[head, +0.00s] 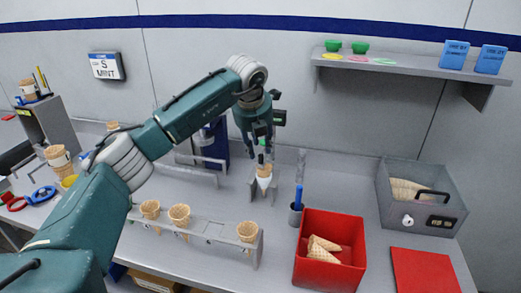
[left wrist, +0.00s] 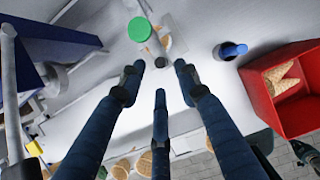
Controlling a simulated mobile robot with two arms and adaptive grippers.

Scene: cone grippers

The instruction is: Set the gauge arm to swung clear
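A small grey stand (head: 254,188) on the counter holds a cone with a white wrapper (head: 264,182). A green round part (head: 263,142) shows just above it, and it appears as a green disc in the left wrist view (left wrist: 140,29). I cannot tell for sure which part is the gauge arm; the gripper hides some of the stand. My left gripper (head: 262,150) points down over the stand. In the left wrist view its three fingers (left wrist: 159,72) are spread with nothing between them, apart from the disc. Part of my right gripper (left wrist: 305,152) seems to show at the edge; its state is unclear.
A cone rack (head: 200,228) stands in front. A cup with a blue handle (head: 296,212) and a red bin of cones (head: 330,228) are to the right. A grey box (head: 425,200) and a red mat (head: 424,272) lie farther right. A shelf (head: 420,68) hangs behind.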

